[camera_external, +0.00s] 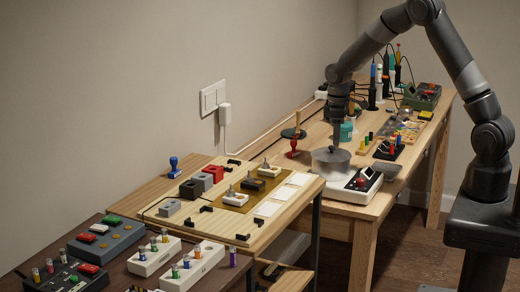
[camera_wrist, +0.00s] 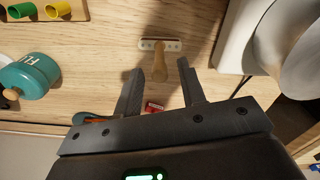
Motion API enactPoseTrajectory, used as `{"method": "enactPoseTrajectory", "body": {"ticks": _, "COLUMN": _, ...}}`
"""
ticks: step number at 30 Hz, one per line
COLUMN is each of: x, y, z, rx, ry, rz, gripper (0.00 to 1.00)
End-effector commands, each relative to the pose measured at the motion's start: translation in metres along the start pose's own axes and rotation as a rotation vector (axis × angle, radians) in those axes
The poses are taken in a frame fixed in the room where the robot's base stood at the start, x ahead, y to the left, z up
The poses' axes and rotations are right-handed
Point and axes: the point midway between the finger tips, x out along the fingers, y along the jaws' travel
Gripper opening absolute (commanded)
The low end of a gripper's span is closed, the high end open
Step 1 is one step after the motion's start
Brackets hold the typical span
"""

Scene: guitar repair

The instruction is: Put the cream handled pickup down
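The cream handled pickup (camera_wrist: 148,44) shows in the wrist view as a pale bar with dots and a wooden handle (camera_wrist: 160,68). It appears to rest on the wooden bench, with its handle pointing up toward the camera. My gripper (camera_wrist: 184,68) is open, with one finger on each side of the handle's line and visible gaps to it. In the external view my gripper (camera_external: 340,143) points down over the back bench, behind a grey pot. The pickup under it cannot be made out there.
A small red thing (camera_wrist: 154,107) lies near the fingers. In the external view, handled pickups (camera_external: 253,184) sit on the front board.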

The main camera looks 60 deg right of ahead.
Motion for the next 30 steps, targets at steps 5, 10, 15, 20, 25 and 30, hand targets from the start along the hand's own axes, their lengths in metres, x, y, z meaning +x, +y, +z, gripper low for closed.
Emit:
{"method": "enactPoseTrajectory", "body": {"ticks": 5, "x": -0.038, "y": 0.0, "z": 0.0, "rx": 0.0, "ry": 0.002, "rz": 0.001, "gripper": 0.37}}
{"method": "enactPoseTrajectory", "body": {"ticks": 10, "x": -0.06, "y": 0.0, "z": 0.0, "rx": 0.0, "ry": 0.001, "rz": 0.0, "gripper": 0.37}}
{"method": "enactPoseTrajectory", "body": {"ticks": 15, "x": -0.077, "y": -0.005, "z": 0.002, "rx": 0.005, "ry": 0.009, "rz": 0.006, "gripper": 0.37}}
{"method": "enactPoseTrajectory", "body": {"ticks": 20, "x": -0.115, "y": -0.027, "z": 0.016, "rx": 0.029, "ry": 0.048, "rz": 0.03, "gripper": 0.37}}
{"method": "enactPoseTrajectory", "body": {"ticks": 25, "x": -0.164, "y": -0.062, "z": 0.043, "rx": 0.071, "ry": 0.11, "rz": 0.06, "gripper": 0.37}}
{"method": "enactPoseTrajectory", "body": {"ticks": 30, "x": -0.204, "y": -0.097, "z": 0.076, "rx": 0.116, "ry": 0.176, "rz": 0.082, "gripper": 0.37}}
